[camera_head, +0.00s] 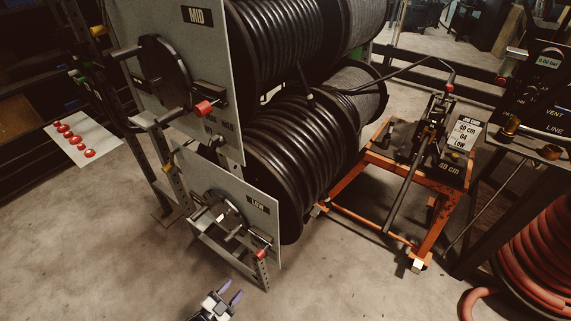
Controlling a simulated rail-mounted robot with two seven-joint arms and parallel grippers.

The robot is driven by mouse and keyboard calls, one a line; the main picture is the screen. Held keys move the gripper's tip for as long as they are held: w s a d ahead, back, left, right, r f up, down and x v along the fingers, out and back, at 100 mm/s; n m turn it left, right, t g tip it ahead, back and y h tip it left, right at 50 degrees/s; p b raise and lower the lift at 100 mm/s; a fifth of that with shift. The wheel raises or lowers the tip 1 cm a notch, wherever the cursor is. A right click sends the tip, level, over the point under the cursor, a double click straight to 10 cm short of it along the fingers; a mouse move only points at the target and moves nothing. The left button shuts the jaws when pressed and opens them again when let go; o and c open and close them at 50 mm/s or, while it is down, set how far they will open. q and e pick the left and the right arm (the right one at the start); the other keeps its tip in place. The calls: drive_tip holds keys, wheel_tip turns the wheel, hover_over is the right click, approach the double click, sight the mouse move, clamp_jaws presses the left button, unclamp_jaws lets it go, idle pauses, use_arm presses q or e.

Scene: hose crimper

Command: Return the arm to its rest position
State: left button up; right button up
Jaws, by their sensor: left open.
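My left gripper (229,295) shows at the bottom of the head view, a little left of the middle. Its two purple-tipped fingers are apart, with nothing between them. It is over the bare concrete floor, in front of the hose reel rack (262,220) and apart from it. Most of the left arm is out of the picture. My right gripper is not in view.
The rack holds reels of black hose (295,140), with crank handles on plates marked MID and LOW. An orange cart (432,230) with a crimping tool stands right of it. Red hose (545,265) is coiled at the lower right.

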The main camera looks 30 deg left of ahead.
use_arm(q)
drive_tip(key=s+a+f+n+g+y, duration=0.1)
drive_tip(key=a+f+n+g+y, duration=0.2)
drive_tip(key=f+g, duration=0.4)
drive_tip(key=s+d+r+n+g+p, duration=0.15)
drive_tip(key=s+d+r+p, duration=0.4)
drive_tip(key=r, duration=0.75)
drive_tip(key=s+d+r+g+h+p, duration=0.1)
drive_tip(key=s+d+r+g+p, duration=0.35)
drive_tip(key=r, duration=0.85)
drive_tip(key=s+d+r+n+g+p, duration=0.1)
drive_tip(key=s+d+r+p, duration=0.55)
drive_tip(key=r, duration=0.65)
wheel_tip(320, 180, up, 35)
drive_tip(key=a+p, duration=0.1)
drive_tip(key=p, duration=3.5)
drive_tip(key=shift+a+p, duration=0.2)
drive_tip(key=shift+p, duration=0.15)
